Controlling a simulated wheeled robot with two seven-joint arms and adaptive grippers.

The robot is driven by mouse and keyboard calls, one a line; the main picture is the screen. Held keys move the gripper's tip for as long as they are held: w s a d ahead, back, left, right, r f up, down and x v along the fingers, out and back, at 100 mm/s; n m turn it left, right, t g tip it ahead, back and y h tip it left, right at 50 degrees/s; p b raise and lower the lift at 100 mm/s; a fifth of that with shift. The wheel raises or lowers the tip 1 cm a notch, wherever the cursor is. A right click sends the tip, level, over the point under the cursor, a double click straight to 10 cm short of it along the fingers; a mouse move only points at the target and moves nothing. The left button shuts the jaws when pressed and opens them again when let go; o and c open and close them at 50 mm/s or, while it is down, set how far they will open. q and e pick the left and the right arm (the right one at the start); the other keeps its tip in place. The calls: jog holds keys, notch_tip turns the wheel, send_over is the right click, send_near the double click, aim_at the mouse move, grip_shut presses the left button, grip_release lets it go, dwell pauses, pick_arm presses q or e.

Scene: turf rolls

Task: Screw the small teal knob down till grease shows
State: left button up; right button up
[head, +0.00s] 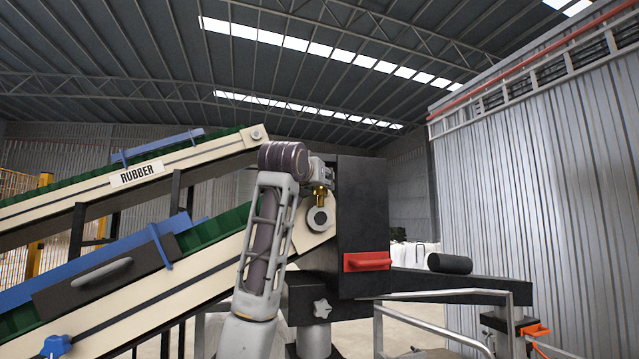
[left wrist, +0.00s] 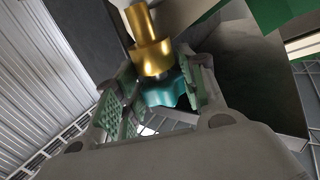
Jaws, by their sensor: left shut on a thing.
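The small teal knob (left wrist: 165,92) sits between the two green-padded fingers of my left gripper (left wrist: 158,98) in the left wrist view. My left gripper is shut on it. A brass fitting (left wrist: 150,48) adjoins the knob. In the head view this brass fitting (head: 320,197) shows just below my left gripper (head: 321,181), beside the black box at the conveyor's upper end. The knob cannot be made out in the head view. I cannot make out any grease at the fitting. My right gripper is not in view.
The black box (head: 362,215) with a red handle (head: 367,262) stands close right of my left gripper. A cream conveyor side (head: 200,268) slopes down to the left below it. A black roll (head: 450,263) lies right of the box. Metal railings (head: 445,294) stand at lower right.

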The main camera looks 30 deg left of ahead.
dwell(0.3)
pick_arm(q)
jog(key=o, duration=1)
jog(key=shift+n+y, duration=0.4)
jog(key=shift+y, duration=0.2)
